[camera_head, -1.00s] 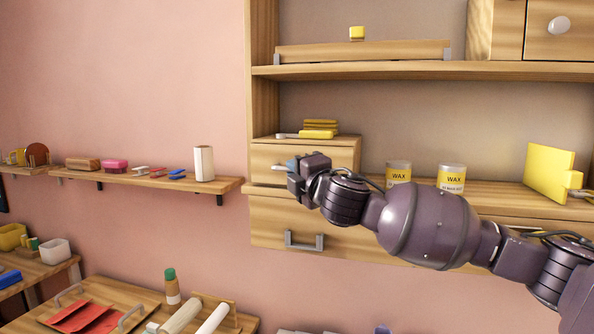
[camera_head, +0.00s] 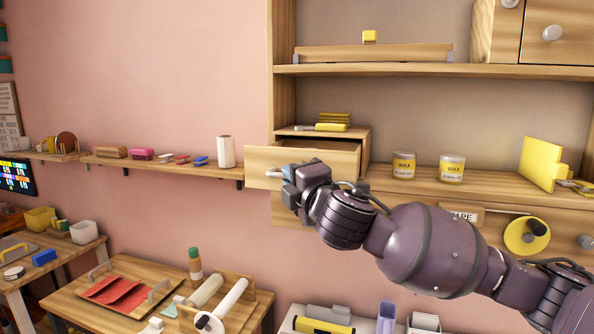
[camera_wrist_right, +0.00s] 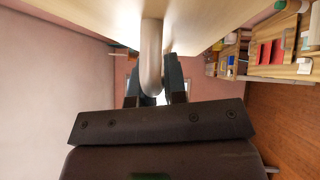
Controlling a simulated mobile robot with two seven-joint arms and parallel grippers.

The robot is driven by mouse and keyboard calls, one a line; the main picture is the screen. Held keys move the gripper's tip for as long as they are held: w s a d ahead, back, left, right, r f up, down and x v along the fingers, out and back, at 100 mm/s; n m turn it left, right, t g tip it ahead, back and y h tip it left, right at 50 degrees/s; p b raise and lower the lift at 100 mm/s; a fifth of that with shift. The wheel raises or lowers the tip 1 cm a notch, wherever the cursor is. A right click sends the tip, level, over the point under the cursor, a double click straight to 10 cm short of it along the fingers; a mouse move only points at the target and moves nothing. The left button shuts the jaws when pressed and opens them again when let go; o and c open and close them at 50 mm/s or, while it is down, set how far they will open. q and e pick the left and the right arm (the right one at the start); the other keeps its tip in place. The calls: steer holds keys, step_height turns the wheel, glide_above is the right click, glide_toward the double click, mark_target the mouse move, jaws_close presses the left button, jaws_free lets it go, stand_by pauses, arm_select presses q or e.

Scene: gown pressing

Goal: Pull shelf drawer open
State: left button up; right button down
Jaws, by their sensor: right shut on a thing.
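The small wooden shelf drawer (camera_head: 330,150) sits on the shelf in the head view and is pulled partly out of its box. Its front panel (camera_head: 262,158) stands forward of the box, and part of its inside shows. My right gripper (camera_head: 284,172) is at the front panel, shut on the drawer handle (camera_head: 272,173). In the right wrist view the pale handle (camera_wrist_right: 152,60) runs between the two dark fingers (camera_wrist_right: 154,88). My left gripper is not in view.
Yellow items (camera_head: 333,120) lie on top of the drawer box. Two wax tins (camera_head: 404,166) (camera_head: 452,168) stand to its right. A wall shelf (camera_head: 170,168) with small items is at the left.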

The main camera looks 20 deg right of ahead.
steer(key=shift+s+a, duration=0.2)
steer(key=shift+s, duration=0.1)
steer(key=c, duration=1.4)
jaws_free()
steer(key=shift+c, duration=0.2)
steer(key=b+v, duration=0.1)
steer(key=v, duration=0.9)
steer(key=shift+s+b, duration=0.3)
steer(key=shift+s, duration=0.1)
steer(key=shift+d+f, duration=0.1)
steer(key=shift+d, duration=0.05)
